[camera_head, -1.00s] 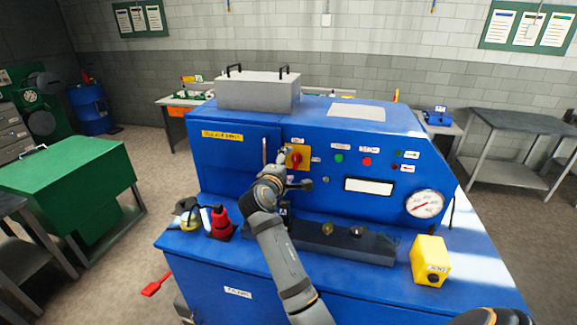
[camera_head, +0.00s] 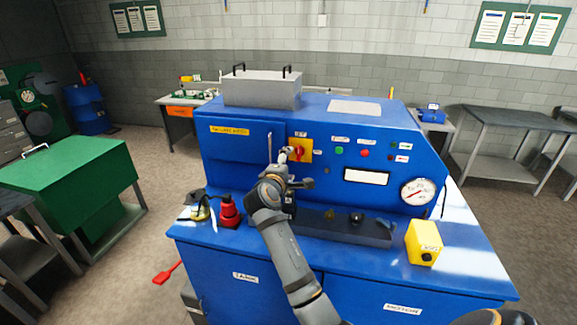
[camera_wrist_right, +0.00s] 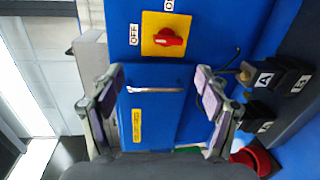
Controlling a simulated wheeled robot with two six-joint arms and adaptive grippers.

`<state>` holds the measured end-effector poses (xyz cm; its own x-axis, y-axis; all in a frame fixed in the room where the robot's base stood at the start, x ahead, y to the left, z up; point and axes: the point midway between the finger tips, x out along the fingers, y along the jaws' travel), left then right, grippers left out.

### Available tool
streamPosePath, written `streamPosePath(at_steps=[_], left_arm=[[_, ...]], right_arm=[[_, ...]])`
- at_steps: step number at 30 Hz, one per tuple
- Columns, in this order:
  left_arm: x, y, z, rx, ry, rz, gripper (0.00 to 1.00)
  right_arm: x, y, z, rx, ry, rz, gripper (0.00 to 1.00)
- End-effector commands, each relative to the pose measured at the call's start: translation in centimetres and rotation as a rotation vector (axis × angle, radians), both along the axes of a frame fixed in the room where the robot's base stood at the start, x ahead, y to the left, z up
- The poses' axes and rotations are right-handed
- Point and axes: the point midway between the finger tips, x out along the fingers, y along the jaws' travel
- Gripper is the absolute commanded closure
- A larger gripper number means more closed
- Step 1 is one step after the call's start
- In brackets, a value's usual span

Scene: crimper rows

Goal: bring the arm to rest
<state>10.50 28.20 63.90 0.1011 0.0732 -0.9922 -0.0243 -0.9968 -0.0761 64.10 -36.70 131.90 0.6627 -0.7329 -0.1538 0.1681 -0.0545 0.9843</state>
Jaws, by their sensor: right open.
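My right arm reaches up from the bottom of the head view to the front of a blue machine (camera_head: 380,155). My right gripper (camera_head: 285,158) is near the machine's red rotary switch (camera_head: 299,151) on its yellow plate. In the wrist view the right gripper (camera_wrist_right: 160,92) is open, its two fingers wide apart with nothing between them. The red switch (camera_wrist_right: 169,38) shows there beyond the fingers, apart from them, near an OFF label. A dark part of an arm shows at the bottom right of the head view; my left gripper does not show.
A grey box (camera_head: 262,90) sits on the machine. A red object (camera_head: 229,212) and a yellow box (camera_head: 424,243) stand on its front ledge, with a dark tray (camera_head: 345,229) between. A green cabinet (camera_head: 70,170) stands left; a grey table (camera_head: 515,125) stands right.

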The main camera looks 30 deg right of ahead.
Motion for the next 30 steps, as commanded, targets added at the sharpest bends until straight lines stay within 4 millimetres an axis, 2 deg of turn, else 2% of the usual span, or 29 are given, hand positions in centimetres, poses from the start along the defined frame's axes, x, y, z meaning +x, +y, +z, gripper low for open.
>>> streamPosePath(at_steps=[7, 20, 23, 25, 27, 30], left_arm=[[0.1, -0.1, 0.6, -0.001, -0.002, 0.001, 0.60], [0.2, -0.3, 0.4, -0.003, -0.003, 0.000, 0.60], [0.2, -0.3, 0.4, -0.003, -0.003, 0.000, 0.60], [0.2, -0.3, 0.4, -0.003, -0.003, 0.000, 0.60], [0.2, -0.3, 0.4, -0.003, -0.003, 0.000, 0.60], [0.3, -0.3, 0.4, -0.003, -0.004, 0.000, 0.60]], right_arm=[[0.0, 0.0, 0.2, -0.001, 0.001, -0.001, 0.25], [-0.1, 0.0, -0.3, 0.007, 0.001, 0.000, 0.25], [-1.6, 0.1, -2.9, 0.092, 0.000, -0.002, 0.25], [-4.0, 0.3, -6.7, 0.223, 0.000, -0.013, 0.25], [-7.5, 1.2, -11.4, 0.408, 0.002, -0.035, 0.25], [-13.0, 3.1, -16.6, 0.662, 0.017, -0.086, 0.25]])
